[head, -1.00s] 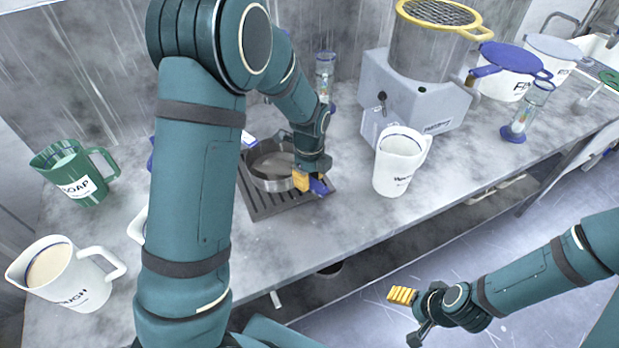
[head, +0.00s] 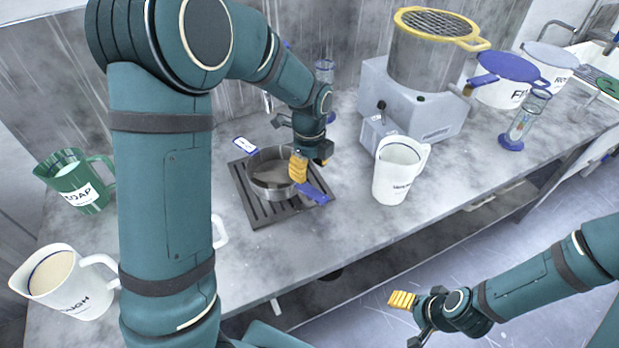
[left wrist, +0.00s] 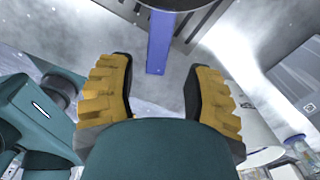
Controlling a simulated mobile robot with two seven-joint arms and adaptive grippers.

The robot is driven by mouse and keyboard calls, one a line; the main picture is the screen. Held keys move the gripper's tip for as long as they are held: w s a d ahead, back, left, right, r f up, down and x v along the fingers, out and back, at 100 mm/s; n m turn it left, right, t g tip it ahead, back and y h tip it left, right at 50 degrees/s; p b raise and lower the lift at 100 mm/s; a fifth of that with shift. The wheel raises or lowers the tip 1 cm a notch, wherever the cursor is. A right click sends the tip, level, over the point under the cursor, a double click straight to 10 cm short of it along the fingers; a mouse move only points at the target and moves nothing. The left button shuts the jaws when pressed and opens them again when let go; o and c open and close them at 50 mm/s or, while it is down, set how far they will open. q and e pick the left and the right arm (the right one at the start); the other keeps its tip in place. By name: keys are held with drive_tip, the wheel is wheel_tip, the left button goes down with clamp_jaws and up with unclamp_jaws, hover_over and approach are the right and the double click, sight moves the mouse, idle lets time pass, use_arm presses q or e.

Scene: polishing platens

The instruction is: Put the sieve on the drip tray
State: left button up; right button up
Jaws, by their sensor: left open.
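The sieve (head: 272,190), a round metal pan with a blue handle (head: 313,193), rests on the dark slatted drip tray (head: 262,212). The handle points to the front right, past the tray's edge. My left gripper (head: 313,163) is open and empty just above and beside the handle, apart from it. In the left wrist view the handle (left wrist: 159,45) lies ahead of the gap between the yellow fingers (left wrist: 162,70), with only the sieve's dark rim edge at the top. My right gripper (head: 407,319) hangs open and empty in front of the bench.
A white jug (head: 393,175) stands right of the tray, before the grey machine with a yellow-rimmed sieve (head: 440,25) on top. A green jug (head: 78,183) and a white jug (head: 65,285) stand left. Blue- and grey-lidded tubs (head: 508,80) are at the back right.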

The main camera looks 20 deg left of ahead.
use_arm(q)
drive_tip(key=shift+r, duration=2.4)
